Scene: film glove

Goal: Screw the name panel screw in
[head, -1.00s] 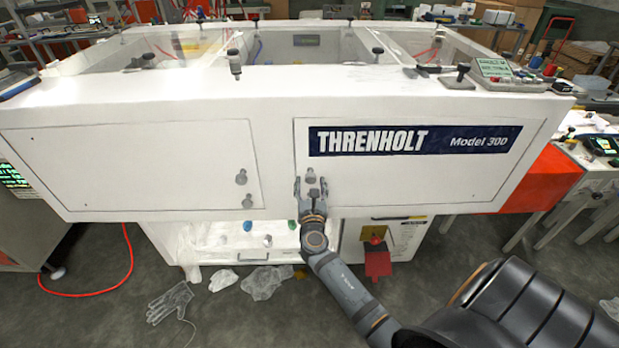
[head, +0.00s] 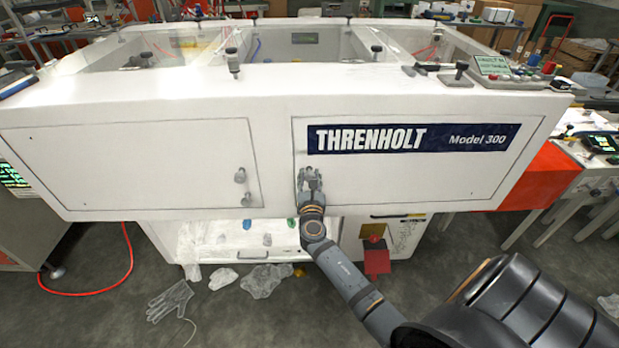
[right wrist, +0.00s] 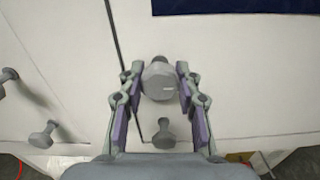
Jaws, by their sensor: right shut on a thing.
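The name panel (head: 420,180) is the white right-hand panel with the dark THRENHOLT strip (head: 415,139). The name panel screw (right wrist: 160,80) is a grey knob at the panel's left edge. It sits between the two fingers of my right gripper (right wrist: 160,76) in the right wrist view. In the head view my right gripper (head: 310,174) reaches up from below and is shut on this knob, partly covering it. A second grey knob (right wrist: 164,133) is directly below the held one; the gripper hides it in the head view. My left gripper is not in view.
Two more knobs (head: 241,175) are on the left panel (head: 130,165), near its right edge. Below the machine front are an open bay (head: 230,240), a red box (head: 377,261) and plastic film (head: 265,280). A clear glove (head: 170,300) lies on the floor.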

